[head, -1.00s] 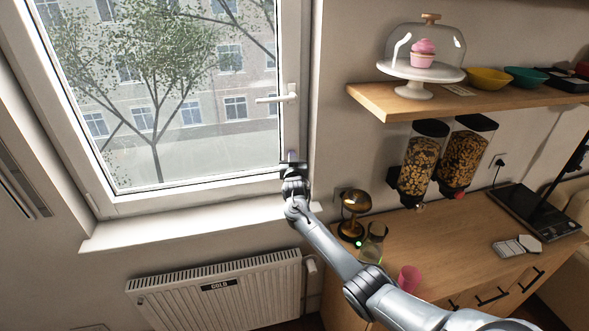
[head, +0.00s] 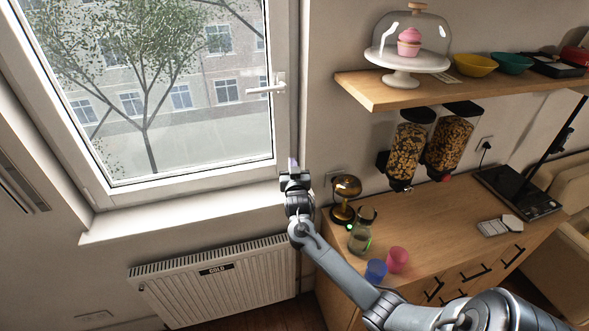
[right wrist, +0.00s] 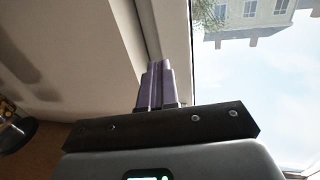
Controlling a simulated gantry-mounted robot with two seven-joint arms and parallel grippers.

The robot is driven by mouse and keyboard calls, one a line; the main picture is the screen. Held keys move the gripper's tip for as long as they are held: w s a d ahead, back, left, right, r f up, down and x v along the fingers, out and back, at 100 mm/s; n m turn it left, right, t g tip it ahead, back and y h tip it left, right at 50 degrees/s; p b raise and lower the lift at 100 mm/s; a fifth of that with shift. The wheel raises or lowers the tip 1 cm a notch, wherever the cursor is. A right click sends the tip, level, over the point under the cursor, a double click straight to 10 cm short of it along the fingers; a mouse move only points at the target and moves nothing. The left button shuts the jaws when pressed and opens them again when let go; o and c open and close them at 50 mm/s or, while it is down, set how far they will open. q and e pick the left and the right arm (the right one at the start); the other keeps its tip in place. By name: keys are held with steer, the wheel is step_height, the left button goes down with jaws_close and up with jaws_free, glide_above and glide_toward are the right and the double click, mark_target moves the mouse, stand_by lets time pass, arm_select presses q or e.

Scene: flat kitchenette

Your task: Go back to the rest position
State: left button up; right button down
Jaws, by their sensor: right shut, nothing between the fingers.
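My right gripper (head: 293,163) is beside the right edge of the window frame, above the right end of the sill, in the head view. In the right wrist view its fingers (right wrist: 154,84) are together and empty, in front of the window frame. My right arm reaches up from the bottom right of the head view, passing in front of the wooden counter's left end. The closed window (head: 180,140) with its white handle (head: 266,89) stands up and left of the gripper. My left gripper is not in view.
A radiator (head: 215,285) hangs below the sill (head: 180,217). A shelf (head: 380,96) and cereal dispensers (head: 408,148) are to the right.

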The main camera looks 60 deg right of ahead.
steer(key=s+a+f+n+y, duration=0.2)
steer(key=s+a+f+y, duration=0.15)
steer(key=a+f, duration=0.35)
steer(key=s+a+f+n+y, duration=0.2)
steer(key=s+a+f, duration=0.3)
steer(key=a+f, duration=0.25)
steer(key=s+a+f+n+g+y, duration=0.1)
steer(key=s+a+f+n+y, duration=0.25)
steer(key=a, duration=0.65)
steer(key=s+a+f+n+g+y, duration=0.15)
steer(key=s+a+y, duration=0.35)
steer(key=a, duration=0.6)
steer(key=s+a+r+n+g+y, duration=0.1)
steer(key=s+a+r+n+g, duration=0.4)
steer(key=s+a, duration=0.4)
step_height(320, 180, up, 15)
steer(key=s+d+m+p, duration=0.1)
steer(key=p, duration=1.4)
steer(key=shift+s+r, duration=0.2)
steer(key=shift+s, duration=0.15)
steer(key=shift+d, duration=0.1)
